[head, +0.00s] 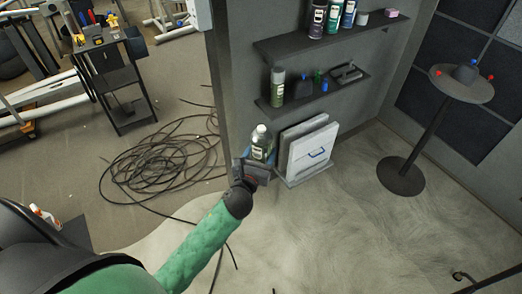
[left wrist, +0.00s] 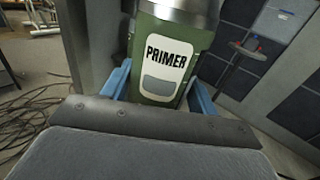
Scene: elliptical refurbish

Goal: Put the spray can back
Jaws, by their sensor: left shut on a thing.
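A green spray can with a white PRIMER label (left wrist: 166,56) fills the upper middle of the left wrist view, between two blue fingertips. In the head view the same can (head: 261,140) stands out beyond my left gripper (head: 258,164), which is shut on it and holds it upright in front of the wall. The can's lower part is hidden by the gripper. My left arm in its green sleeve comes in from the lower left. My right gripper is not in view.
The lower wall shelf (head: 312,88) holds a green can, small items and a dark tool. The upper shelf (head: 330,33) holds several cans. White panels (head: 308,148) lean below. A round table (head: 462,86) stands right; coiled cable (head: 165,162) lies left.

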